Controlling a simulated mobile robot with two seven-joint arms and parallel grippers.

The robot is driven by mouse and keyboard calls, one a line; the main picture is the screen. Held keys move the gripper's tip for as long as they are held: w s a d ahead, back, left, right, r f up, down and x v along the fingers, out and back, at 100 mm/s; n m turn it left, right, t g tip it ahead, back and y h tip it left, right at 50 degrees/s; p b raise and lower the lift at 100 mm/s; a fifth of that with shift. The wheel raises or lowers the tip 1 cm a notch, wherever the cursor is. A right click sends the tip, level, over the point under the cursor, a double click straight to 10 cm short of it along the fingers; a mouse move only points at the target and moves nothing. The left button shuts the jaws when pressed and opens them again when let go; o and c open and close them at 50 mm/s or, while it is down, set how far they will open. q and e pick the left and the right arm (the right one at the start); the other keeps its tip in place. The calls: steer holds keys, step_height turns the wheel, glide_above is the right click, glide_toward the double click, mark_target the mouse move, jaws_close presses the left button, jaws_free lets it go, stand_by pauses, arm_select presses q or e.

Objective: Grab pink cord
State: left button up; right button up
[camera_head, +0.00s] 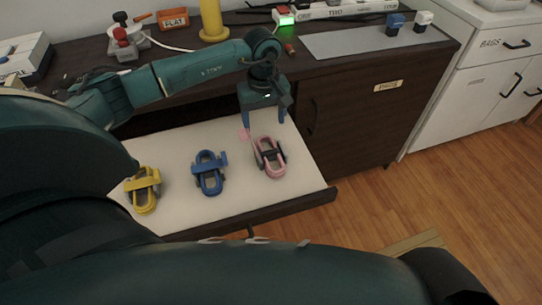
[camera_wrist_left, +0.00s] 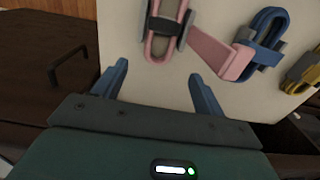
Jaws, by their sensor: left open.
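The pink cord (camera_head: 270,158) is a coiled loop with a dark band, lying at the right end of the open white drawer (camera_head: 235,200). It also shows at the top of the left wrist view (camera_wrist_left: 160,40), with a pink end (camera_wrist_left: 220,50) reaching to the right. My left gripper (camera_head: 265,118) is above the drawer, just behind the pink cord in the head view. Its blue fingers (camera_wrist_left: 158,85) are spread apart with nothing between them. The wrist view shows the cord beyond the fingertips. My right gripper is not visible.
A blue cord (camera_head: 209,173) and a yellow cord (camera_head: 142,190) lie left of the pink one in the drawer. The dark cabinet top (camera_head: 330,85) stands behind, with a yellow object (camera_head: 213,22) and a grey mat (camera_head: 350,43). Wooden floor (camera_head: 400,195) is at right.

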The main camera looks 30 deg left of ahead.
mark_target(265, 139)
arm_select(q)
steer(key=f, duration=0.2)
steer(key=f+b, duration=0.1)
steer(key=f, duration=0.4)
steer(key=shift+w+a+f, duration=0.1)
steer(key=shift+w+f, duration=0.05)
steer(key=shift+w, duration=0.1)
steer(key=shift+c, duration=0.3)
steer(key=c, duration=0.8)
steer(key=shift+c, duration=1.1)
